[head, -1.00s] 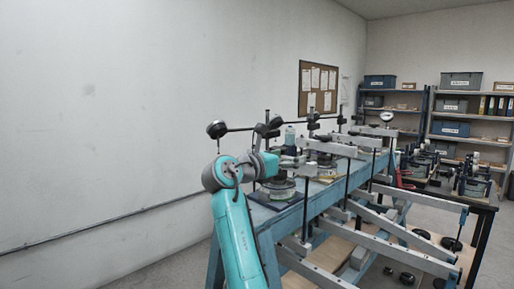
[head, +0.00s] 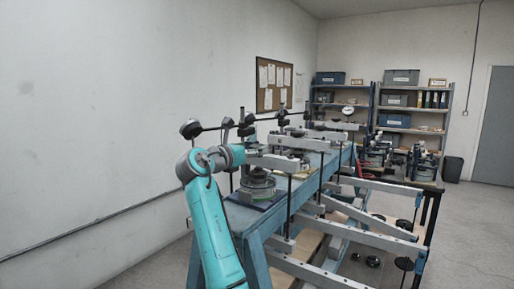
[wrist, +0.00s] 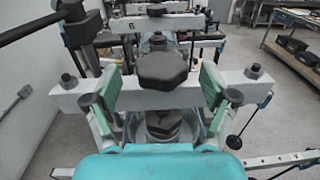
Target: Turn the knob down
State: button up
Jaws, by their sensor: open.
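A black, many-sided knob (wrist: 163,70) is in the upper middle of the wrist view, above a pale grey crossbar (wrist: 140,97). My gripper (wrist: 161,80) is open, with one green-padded finger at each side of the knob in the picture. Gaps show between the knob and both fingers, and I cannot tell whether the fingertips reach its depth. A dark stepped part (wrist: 162,123) shows below, between the fingers. In the head view, my teal arm reaches the near end of the blue bench (head: 247,218); its gripper is small and partly lost among bars there.
Other black knobs (head: 190,129) and grey bars (head: 326,135) crowd the bench. A dark bar (wrist: 30,28) with a black knob stands close at the left in the wrist view. Shelves (head: 408,120) stand behind. Floor (head: 475,230) at the right is clear.

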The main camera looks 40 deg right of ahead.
aim_at(258, 146)
jog(key=shift+x, duration=1.6)
jog(key=c, duration=1.2)
jog(key=shift+m+g, duration=0.4)
jog(key=shift+g, duration=0.2)
jog(key=m+g, duration=0.2)
jog(key=g, duration=0.2)
jog(key=shift+m+g+h, duration=0.4)
jog(key=shift+m+g, duration=0.9)
jog(key=shift+g, duration=0.3)
jog(key=shift+m+g+y, duration=0.7)
jog(key=shift+m+g, duration=0.6)
jog(key=shift+g, duration=0.7)
